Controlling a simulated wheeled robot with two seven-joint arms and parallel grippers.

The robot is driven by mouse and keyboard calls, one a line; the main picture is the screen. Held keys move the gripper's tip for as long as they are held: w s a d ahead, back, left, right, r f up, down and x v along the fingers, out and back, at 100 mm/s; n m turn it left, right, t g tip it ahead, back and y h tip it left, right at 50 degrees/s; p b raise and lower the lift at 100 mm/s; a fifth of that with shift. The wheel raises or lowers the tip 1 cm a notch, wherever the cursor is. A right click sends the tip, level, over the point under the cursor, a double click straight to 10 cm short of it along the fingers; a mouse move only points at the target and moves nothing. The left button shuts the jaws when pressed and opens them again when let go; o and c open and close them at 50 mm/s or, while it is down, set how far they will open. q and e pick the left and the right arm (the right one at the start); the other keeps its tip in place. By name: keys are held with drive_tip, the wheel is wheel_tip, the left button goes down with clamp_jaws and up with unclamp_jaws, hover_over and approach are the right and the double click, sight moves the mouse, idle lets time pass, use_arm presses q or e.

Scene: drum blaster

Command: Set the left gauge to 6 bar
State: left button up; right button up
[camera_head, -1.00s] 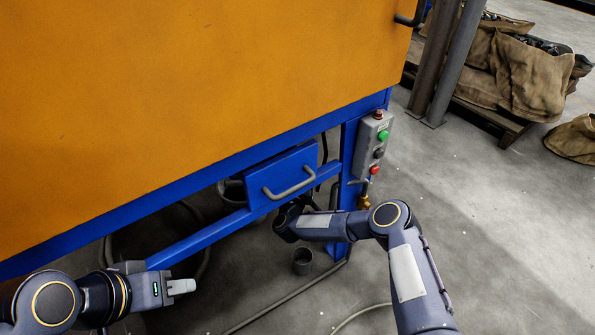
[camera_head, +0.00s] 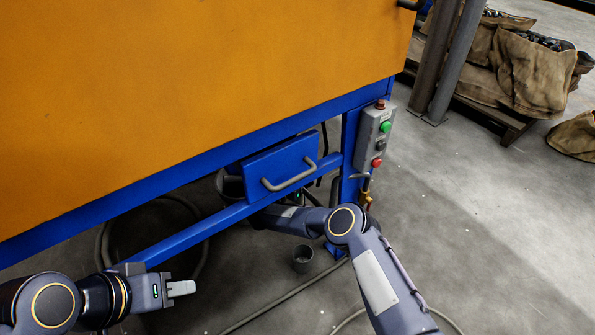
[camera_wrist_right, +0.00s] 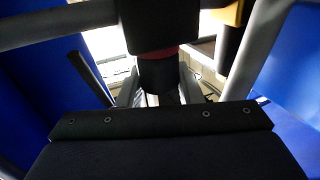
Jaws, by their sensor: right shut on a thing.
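In the right wrist view, my right gripper (camera_wrist_right: 158,92) is shut on a dark round knob (camera_wrist_right: 158,72). Its two grey fingers stand on either side of the knob. A red ring and a black body (camera_wrist_right: 158,22) lie just beyond it. In the head view my right forearm reaches under the blue frame, and its gripper is hidden there. No gauge face shows in either view, so the reading cannot be seen. My left gripper (camera_head: 181,288) is at the lower left, away from the machine parts. Its fingers look like one grey block from this side.
The orange cabinet (camera_head: 190,90) sits on a blue frame (camera_head: 200,232). A blue panel with a grey handle (camera_head: 289,178) is close above my right forearm. A control box (camera_head: 374,138) with buttons is on the right leg. Hoses and a small cup (camera_head: 302,260) are on the floor.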

drive_tip(key=o, duration=1)
drive_tip(key=shift+c, duration=0.2)
drive_tip(key=p+v, duration=0.3)
drive_tip(key=v, duration=0.5)
drive_tip(key=shift+w+d, duration=0.1)
